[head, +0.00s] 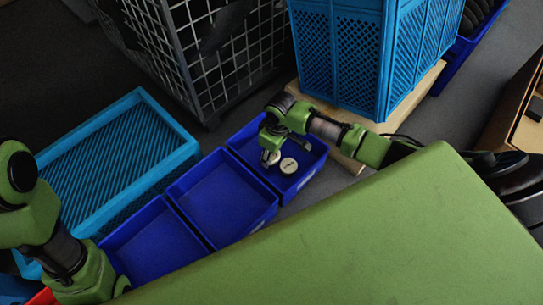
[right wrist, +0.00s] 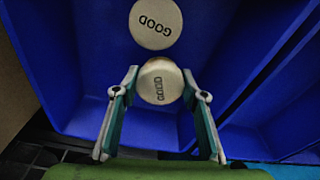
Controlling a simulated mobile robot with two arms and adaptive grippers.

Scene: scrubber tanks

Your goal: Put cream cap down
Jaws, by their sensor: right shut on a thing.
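My right gripper (head: 269,158) is over the far-right blue bin. In the right wrist view its fingers (right wrist: 160,90) are shut on a round cream cap (right wrist: 160,82) marked GOOD. A second cream cap (right wrist: 156,24), also marked GOOD, lies flat on the bin floor just beyond it. One cream cap shows in the head view (head: 289,166), right of the gripper; the held cap cannot be made out clearly there. The blue bin (head: 314,163) also fills most of the right wrist view (right wrist: 70,60). My left arm shows at the lower left, but its fingers are hidden.
Two more dark blue bins (head: 222,203) (head: 150,247) stand in a row to the left and look empty. A light blue crate (head: 118,155) is beside them. A wire cage (head: 205,50) and a tall blue crate (head: 340,60) on a wooden pallet (head: 352,165) stand behind.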

